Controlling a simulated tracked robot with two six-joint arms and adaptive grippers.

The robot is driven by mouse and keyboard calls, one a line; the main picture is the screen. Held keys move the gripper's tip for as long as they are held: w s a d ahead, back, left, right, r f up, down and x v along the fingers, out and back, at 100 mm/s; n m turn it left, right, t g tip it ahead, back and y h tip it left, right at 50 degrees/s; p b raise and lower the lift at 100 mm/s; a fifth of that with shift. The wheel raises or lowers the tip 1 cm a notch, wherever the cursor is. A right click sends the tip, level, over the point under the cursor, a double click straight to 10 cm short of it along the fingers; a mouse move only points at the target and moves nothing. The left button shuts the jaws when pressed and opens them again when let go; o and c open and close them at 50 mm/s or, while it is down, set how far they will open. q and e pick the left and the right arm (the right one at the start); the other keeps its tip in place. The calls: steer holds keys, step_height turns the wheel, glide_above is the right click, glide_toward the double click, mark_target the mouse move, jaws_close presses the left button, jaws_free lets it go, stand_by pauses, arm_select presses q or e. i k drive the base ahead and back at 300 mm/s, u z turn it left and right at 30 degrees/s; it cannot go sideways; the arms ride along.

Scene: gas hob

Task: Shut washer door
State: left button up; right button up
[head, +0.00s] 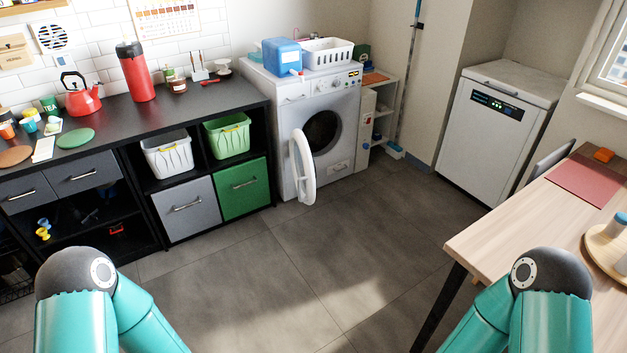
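A white front-loading washer (291,95) stands against the back wall, a little right of the middle of the head view. Its round door (303,168) is open and swung out to the left, seen nearly edge-on. The dark drum opening (322,132) shows to the right of the door. Two teal arms with dark joints come in at the bottom left and bottom right, far from the washer. Neither gripper is in the picture.
A dark counter (180,95) with shelves and bins runs along the left. A wooden table (510,220) fills the right side. Between them the grey tiled floor (290,265) is clear up to the washer. A blue container (280,55) and white basket (327,54) sit on the washer.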

mark_target(308, 195)
steer(key=z, duration=0.05)
steer(key=k, duration=0.3)
steer(key=u, duration=0.2)
steer(key=i, duration=1.05)
steer(key=u, duration=0.5)
steer(key=i, duration=2.35)
steer(key=z, duration=0.3)
